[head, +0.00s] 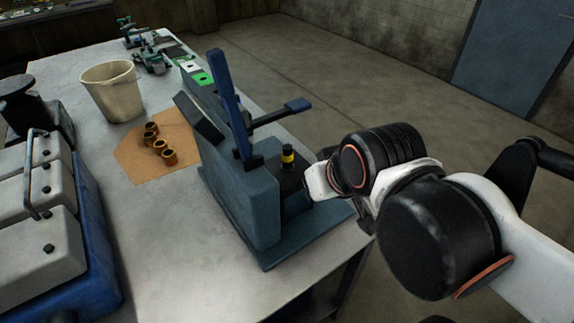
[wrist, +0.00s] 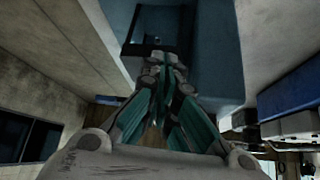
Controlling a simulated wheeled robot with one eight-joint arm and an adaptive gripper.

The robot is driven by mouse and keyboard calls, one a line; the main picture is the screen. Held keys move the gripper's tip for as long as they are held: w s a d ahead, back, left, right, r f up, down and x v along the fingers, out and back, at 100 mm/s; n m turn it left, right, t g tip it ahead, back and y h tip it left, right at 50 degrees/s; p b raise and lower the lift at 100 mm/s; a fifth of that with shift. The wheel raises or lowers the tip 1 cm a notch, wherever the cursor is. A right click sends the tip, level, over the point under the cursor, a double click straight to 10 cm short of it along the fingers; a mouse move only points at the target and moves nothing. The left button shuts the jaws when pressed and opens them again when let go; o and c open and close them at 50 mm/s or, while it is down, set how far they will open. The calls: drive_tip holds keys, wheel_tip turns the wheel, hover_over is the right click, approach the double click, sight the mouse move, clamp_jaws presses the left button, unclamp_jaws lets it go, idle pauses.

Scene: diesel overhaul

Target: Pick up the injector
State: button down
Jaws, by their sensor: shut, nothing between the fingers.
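A small dark cylinder with a yellow band, which looks like the injector (head: 287,158), stands upright in the blue test stand (head: 240,195) on the table. The end of my arm is just right of it in the head view, and its links hide most of my gripper there. In the wrist view my gripper (wrist: 164,60) is shut and empty, with its fingers toward a blue surface with a dark opening. I cannot pick out the injector in the wrist view.
The stand has an upright blue lever and a side handle (head: 285,112). Several brass rings lie on a brown mat (head: 128,155), with a beige bucket (head: 112,95) behind. A grey engine block on blue (head: 40,245) fills the left. Open floor lies right of the table.

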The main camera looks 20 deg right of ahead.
sight(287, 158)
drive_tip(key=c, duration=2.4)
unclamp_jaws()
